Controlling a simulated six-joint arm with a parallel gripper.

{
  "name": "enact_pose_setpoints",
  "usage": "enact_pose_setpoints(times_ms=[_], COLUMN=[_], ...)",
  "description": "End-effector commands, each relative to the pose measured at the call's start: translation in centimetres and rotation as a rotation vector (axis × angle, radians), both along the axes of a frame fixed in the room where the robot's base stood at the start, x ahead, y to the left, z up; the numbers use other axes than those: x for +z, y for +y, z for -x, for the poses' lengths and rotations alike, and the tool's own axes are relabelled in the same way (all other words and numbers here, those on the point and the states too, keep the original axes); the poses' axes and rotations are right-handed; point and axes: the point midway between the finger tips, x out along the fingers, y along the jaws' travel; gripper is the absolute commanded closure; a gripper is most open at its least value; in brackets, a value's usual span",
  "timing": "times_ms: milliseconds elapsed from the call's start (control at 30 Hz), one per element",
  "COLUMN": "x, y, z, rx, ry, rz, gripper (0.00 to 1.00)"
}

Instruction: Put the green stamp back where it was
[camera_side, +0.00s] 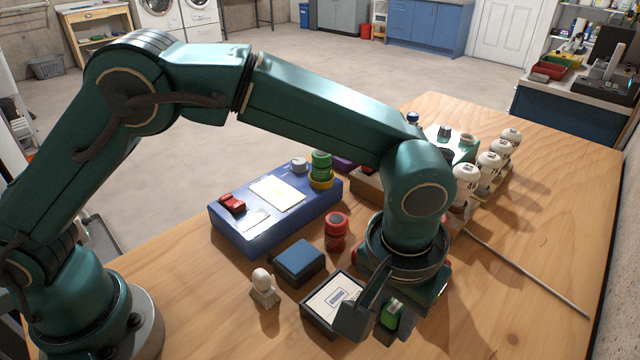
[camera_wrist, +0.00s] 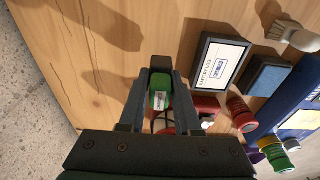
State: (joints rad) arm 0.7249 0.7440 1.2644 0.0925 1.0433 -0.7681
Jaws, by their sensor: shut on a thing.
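My gripper (camera_side: 378,318) is shut on the green stamp (camera_side: 391,314), near the front of the wooden table. In the wrist view the green stamp (camera_wrist: 160,92) sits between the two fingers, with a pale patch on its side. Whether its underside touches the table is hidden. A framed white log card (camera_side: 333,297) lies just left of my gripper, with a blue stamp printed on it. A dark blue pad (camera_side: 300,262) lies behind the card. A red round stamp (camera_side: 336,231) stands behind the pad, to its right.
A blue panel (camera_side: 257,228) holds a red switch, a pale sheet and green and yellow round pieces. A white-knobbed brush (camera_side: 263,287) stands left of the card. The table's front right is clear.

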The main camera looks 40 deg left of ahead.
Motion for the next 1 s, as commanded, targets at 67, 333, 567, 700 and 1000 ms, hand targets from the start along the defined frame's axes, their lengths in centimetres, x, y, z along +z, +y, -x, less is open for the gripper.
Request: enact_pose_setpoints(times_ms=[67,333,567,700,1000], x=[-0.9,-4.0,-4.0,-4.3,-4.3], y=[0.0,0.0,0.0,0.0,0.0], z=[0.1,0.1,0.0,0.0,0.0], rx=[-0.001,-0.001,-0.001,-0.001,-0.001], ry=[0.003,0.001,0.0,0.001,0.001], rz=[-0.003,-0.001,0.0,-0.001,-0.001], gripper=[1.0,1.0,1.0,1.0,0.38])
